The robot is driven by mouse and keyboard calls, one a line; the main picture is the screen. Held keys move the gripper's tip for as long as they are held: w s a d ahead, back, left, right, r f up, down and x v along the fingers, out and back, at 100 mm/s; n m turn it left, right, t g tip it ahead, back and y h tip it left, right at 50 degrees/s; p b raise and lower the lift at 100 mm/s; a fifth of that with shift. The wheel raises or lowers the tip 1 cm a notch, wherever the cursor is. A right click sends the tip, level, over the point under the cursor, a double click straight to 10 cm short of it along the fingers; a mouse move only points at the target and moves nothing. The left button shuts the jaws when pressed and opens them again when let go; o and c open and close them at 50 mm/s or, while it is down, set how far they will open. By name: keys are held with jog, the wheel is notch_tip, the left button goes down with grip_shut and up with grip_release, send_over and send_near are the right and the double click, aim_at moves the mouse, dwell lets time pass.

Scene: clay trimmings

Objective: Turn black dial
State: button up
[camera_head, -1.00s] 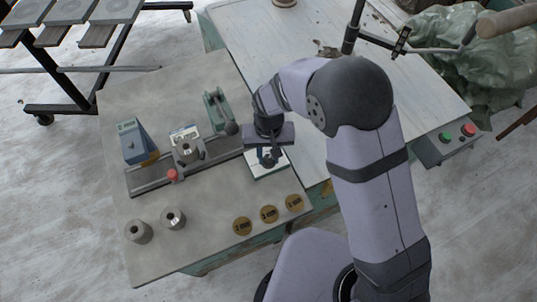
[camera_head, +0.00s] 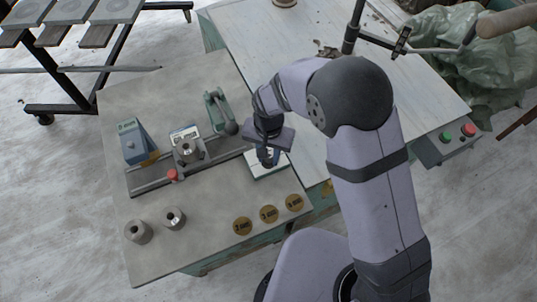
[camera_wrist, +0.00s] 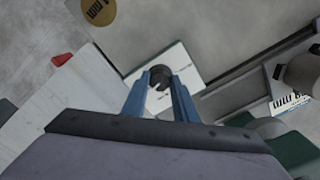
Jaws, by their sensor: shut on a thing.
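The black dial (camera_wrist: 160,71) shows between the two blue fingers of my gripper (camera_wrist: 160,80) in the wrist view. My gripper is shut on it, one finger on each side. The dial is on a white plate (camera_wrist: 188,65), whose front part also shows in the head view (camera_head: 272,174). In the head view my gripper (camera_head: 267,160) points down over this plate and hides most of the dial. Any mark on the dial is too small to read.
A rail fixture with a grey block (camera_head: 187,151) and a red knob (camera_head: 173,175) lies to the left. A green lever (camera_head: 217,108) stands behind it. Brass discs (camera_head: 269,214) lie in front, and two grey cylinders (camera_head: 138,232) stand at the front left.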

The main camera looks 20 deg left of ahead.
aim_at(269, 159)
jog(key=o, duration=1.1)
jog(key=shift+c, duration=0.2)
jog(key=shift+r, duration=0.2)
jog(key=shift+r+b, duration=0.9)
jog(key=shift+r, duration=2.65)
jog(key=d+r, duration=0.3)
jog(key=d, duration=1.6)
jog(key=s+d, duration=0.7)
jog(key=d, duration=0.4)
jog(key=shift+d+f+m, duration=0.15)
jog(key=shift+f+m, duration=0.1)
jog(key=shift+m, duration=0.05)
